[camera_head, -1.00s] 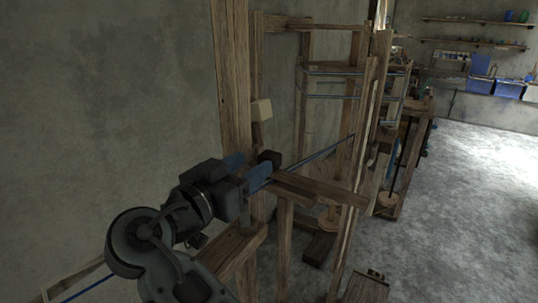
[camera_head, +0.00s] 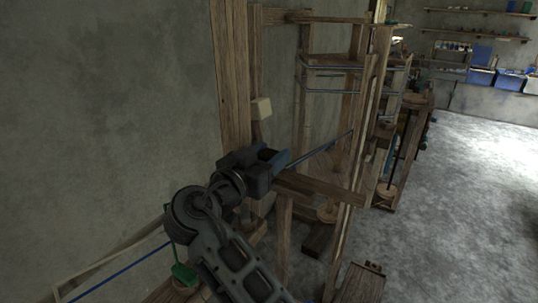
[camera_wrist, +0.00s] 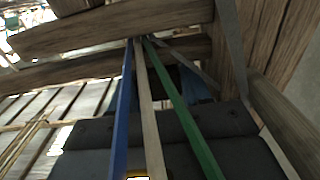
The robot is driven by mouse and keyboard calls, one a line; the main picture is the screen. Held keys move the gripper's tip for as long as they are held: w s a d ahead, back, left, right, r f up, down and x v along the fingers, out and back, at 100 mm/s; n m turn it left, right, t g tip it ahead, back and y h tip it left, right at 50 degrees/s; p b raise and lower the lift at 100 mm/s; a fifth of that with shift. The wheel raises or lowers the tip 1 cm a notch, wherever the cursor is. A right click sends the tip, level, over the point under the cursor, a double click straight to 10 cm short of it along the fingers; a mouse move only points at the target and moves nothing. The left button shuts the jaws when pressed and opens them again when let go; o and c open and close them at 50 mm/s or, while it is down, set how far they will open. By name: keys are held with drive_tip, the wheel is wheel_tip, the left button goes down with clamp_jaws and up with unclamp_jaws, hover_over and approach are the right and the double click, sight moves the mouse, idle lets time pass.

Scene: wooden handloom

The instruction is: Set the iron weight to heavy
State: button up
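My gripper (camera_head: 276,160) is beside the loom's thick upright post, at the near end of a horizontal wooden beam (camera_head: 322,189). A small dark block (camera_head: 268,152) shows at its fingers; I cannot tell whether it is the iron weight or part of my gripper. In the wrist view, blue (camera_wrist: 124,110), tan (camera_wrist: 150,115) and green (camera_wrist: 187,112) strips run across the dark gripper body and hide much of the fingers. Whether the fingers are open, shut or holding something is unclear. No heavy or light marking is readable.
The wooden loom frame (camera_head: 231,75) stands close around my gripper, with a pale block (camera_head: 261,108) on its post. The grey wall (camera_head: 100,110) is at left. Open floor (camera_head: 450,210) lies to the right; shelves with blue bins (camera_head: 480,76) are far back.

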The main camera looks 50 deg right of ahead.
sight(311, 180)
clamp_jaws()
drive_tip(key=s, duration=0.3)
drive_tip(key=s+d+b, duration=0.1)
drive_tip(key=s, duration=0.5)
drive_tip(key=shift+s+d+b, duration=0.15)
drive_tip(key=shift+d+b, duration=0.2)
drive_tip(key=shift+d, duration=0.05)
drive_tip(key=shift+o, duration=0.9)
unclamp_jaws()
drive_tip(key=shift+s, duration=0.1)
drive_tip(key=s+a+b, duration=0.1)
drive_tip(key=a+b, duration=0.1)
drive_tip(key=a, duration=0.5)
drive_tip(key=shift+s+a, duration=0.2)
drive_tip(key=shift+a, duration=0.15)
drive_tip(key=shift+f, duration=0.1)
